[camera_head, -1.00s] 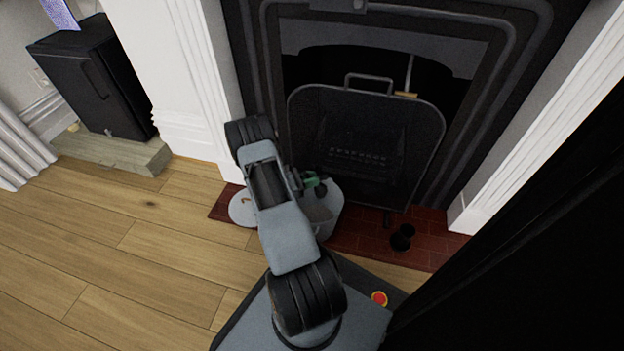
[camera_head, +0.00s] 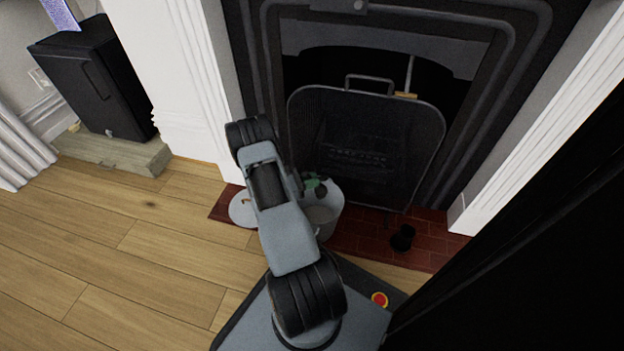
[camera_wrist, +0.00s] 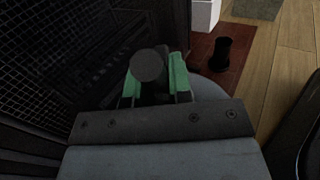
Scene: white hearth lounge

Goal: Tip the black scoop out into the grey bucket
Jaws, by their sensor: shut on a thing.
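The grey bucket (camera_head: 329,222) stands on the red hearth beside my arm, its mouth partly covered by the arm. Its pale rim also shows in the wrist view (camera_wrist: 211,87), behind and below my gripper. My gripper (camera_head: 315,185) is over the bucket; its green fingers also show in the wrist view (camera_wrist: 157,84). They are shut on a dark, round-ended handle, taken to be that of the black scoop (camera_wrist: 147,66). The scoop's bowl is hidden, so its tilt and contents cannot be told.
A black mesh fire screen (camera_head: 365,140) stands close behind the bucket. A round grey lid (camera_head: 241,209) lies left of the bucket. A small black object (camera_head: 403,238) stands on the hearth at right. The wooden floor (camera_head: 120,260) at left is clear.

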